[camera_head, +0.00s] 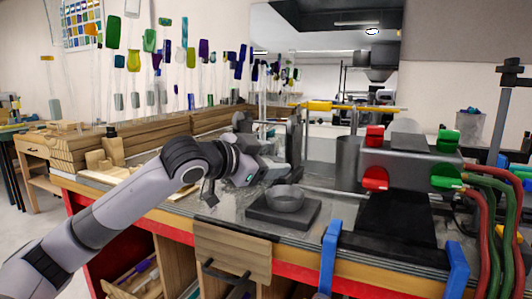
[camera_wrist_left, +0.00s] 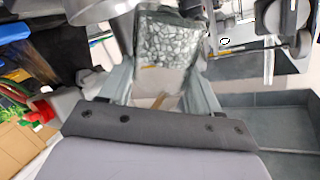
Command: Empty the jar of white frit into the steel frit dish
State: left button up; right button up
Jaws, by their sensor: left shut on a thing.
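The steel frit dish (camera_head: 285,196) is a shallow round grey bowl. It stands upright on a dark square slab (camera_head: 264,212) on the bench; I cannot make out what is inside it. My left gripper (camera_head: 281,152) is above and slightly behind the dish in the head view. In the left wrist view, the gripper (camera_wrist_left: 160,85) is shut on the jar of white frit (camera_wrist_left: 172,42), a glass jar with pale granules showing at its far part. In the head view the jar is hard to make out behind the gripper. My right gripper is not in view.
A burner block with red and green knobs (camera_head: 410,160) stands right of the dish, with a steel cylinder (camera_head: 347,160) beside it. Blue clamps (camera_head: 328,255) sit at the front edge. Red and green hoses (camera_head: 487,215) hang at the right. Wooden racks (camera_head: 90,150) line the left.

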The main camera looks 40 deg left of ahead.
pick_arm(q)
jog(key=shift+d+r+m+p, duration=0.15)
jog(key=shift+r+m+p, duration=0.55)
jog(key=shift+p, duration=0.25)
jog(key=m+y+p, duration=0.1)
jog(key=p, duration=0.1)
jog(key=m+g+p, duration=0.1)
jog(key=p, duration=0.2)
jog(key=shift+w+d+r+y, duration=0.1)
jog(key=shift+d+r+y, duration=0.25)
jog(key=shift+y, duration=0.05)
jog(key=shift+m+g+p, duration=0.3)
jog(key=shift+m+p, duration=0.2)
jog(key=shift+w+d+f+m+y, duration=0.1)
jog(key=shift+d+m+y, duration=0.05)
jog(key=shift+m+y, duration=0.15)
